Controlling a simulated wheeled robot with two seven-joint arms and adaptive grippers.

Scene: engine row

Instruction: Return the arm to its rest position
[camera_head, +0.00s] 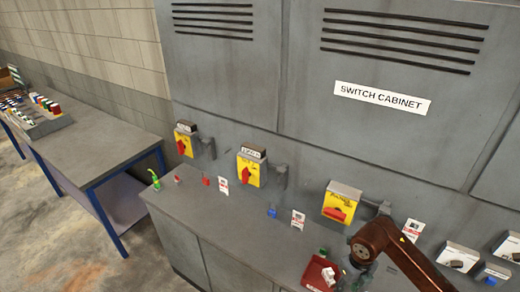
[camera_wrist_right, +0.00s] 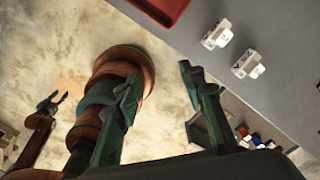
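My right arm (camera_head: 385,240) reaches in from the lower right of the head view, bent over the grey counter beside the red tray (camera_head: 316,268). Its gripper is at the bottom, small and partly hidden by the arm. In the right wrist view my right gripper (camera_wrist_right: 160,78) has its two green fingers wide apart, with nothing between them. My left gripper (camera_wrist_right: 52,102) is small at the left of that view, on a brown arm, jaws apart and empty. It is not in the head view.
The switch cabinet (camera_head: 230,75) stands behind the counter (camera_head: 225,232), with yellow switch boxes (camera_head: 341,203) and protruding handles. Small padlocks and tags lie along the counter. White blocks (camera_head: 458,257) stand at the right. A blue-framed table (camera_head: 85,148) is at the left; open floor lies between.

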